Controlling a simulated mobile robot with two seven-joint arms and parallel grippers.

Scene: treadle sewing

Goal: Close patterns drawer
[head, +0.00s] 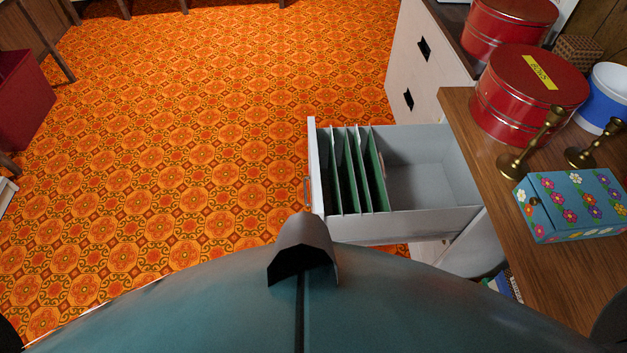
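The patterns drawer (405,221) is pulled well out from under the wooden top on the right. It is pale grey-white, and its front panel (315,165) faces left with a handle (307,192) on it. Several green folders (358,175) stand upright in the front part of the drawer. The back part is empty. Neither of my grippers shows in the head view. My own teal body fills the bottom of the picture.
The wooden top (470,135) on the right holds red tins (528,95), brass candlesticks (515,165) and a flowered blue box (575,205). A white cabinet (425,60) stands beyond the drawer. The orange patterned floor (200,120) left of the drawer is clear. A red bin (22,100) is at far left.

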